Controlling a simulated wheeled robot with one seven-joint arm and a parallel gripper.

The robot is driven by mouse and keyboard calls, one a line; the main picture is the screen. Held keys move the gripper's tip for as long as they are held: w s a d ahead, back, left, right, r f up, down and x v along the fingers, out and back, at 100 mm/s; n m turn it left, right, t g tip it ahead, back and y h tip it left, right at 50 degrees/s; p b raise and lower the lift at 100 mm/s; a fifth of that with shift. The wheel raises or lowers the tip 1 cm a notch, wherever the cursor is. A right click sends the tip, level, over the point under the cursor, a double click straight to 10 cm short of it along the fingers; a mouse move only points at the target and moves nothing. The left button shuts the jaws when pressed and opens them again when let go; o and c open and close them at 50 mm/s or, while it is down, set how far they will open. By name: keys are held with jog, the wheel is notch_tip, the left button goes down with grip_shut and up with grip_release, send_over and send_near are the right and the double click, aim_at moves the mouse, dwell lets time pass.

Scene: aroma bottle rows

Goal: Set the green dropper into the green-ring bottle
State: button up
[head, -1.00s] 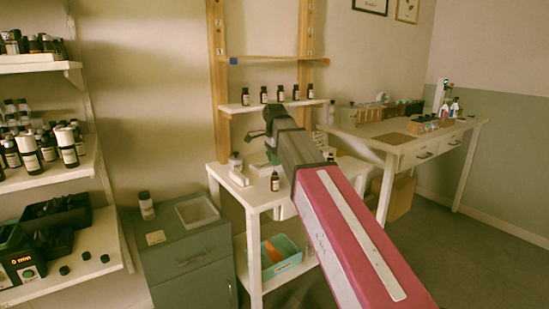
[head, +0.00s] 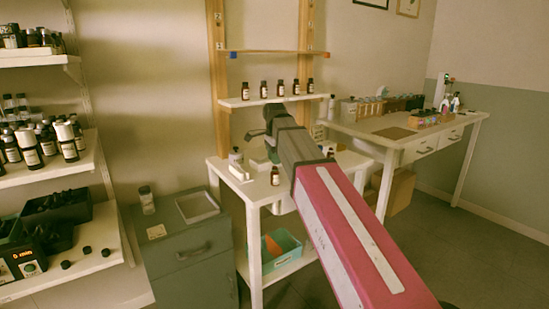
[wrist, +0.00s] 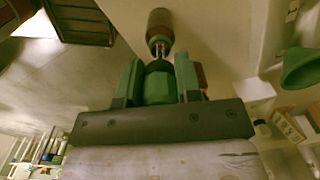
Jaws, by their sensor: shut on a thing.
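In the wrist view my gripper (wrist: 158,80) is shut on the green dropper (wrist: 159,86), with a finger on each side of its green bulb. A thin, shiny stem runs from the dropper toward an amber bottle (wrist: 160,20) with a green ring (wrist: 159,40) at its neck. The stem lines up with the bottle's mouth, but I cannot tell whether its tip is inside. In the head view my arm hides most of the gripper. A small dark bottle (head: 275,176) stands on the white table there; its ring colour is too small to tell.
A green funnel-like thing (wrist: 302,66) is at the right of the wrist view. A brown thing (wrist: 203,78) shows behind the right finger. Several bottles line the shelf (head: 240,102) above the white table (head: 255,193). A grey cabinet (head: 190,265) stands left of it.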

jog(key=shift+f, duration=0.25)
jog(key=shift+f, duration=1)
jog(key=o, duration=0.7)
jog(key=shift+c, duration=0.2)
jog(key=shift+r, duration=0.15)
jog(key=shift+r, duration=3.35)
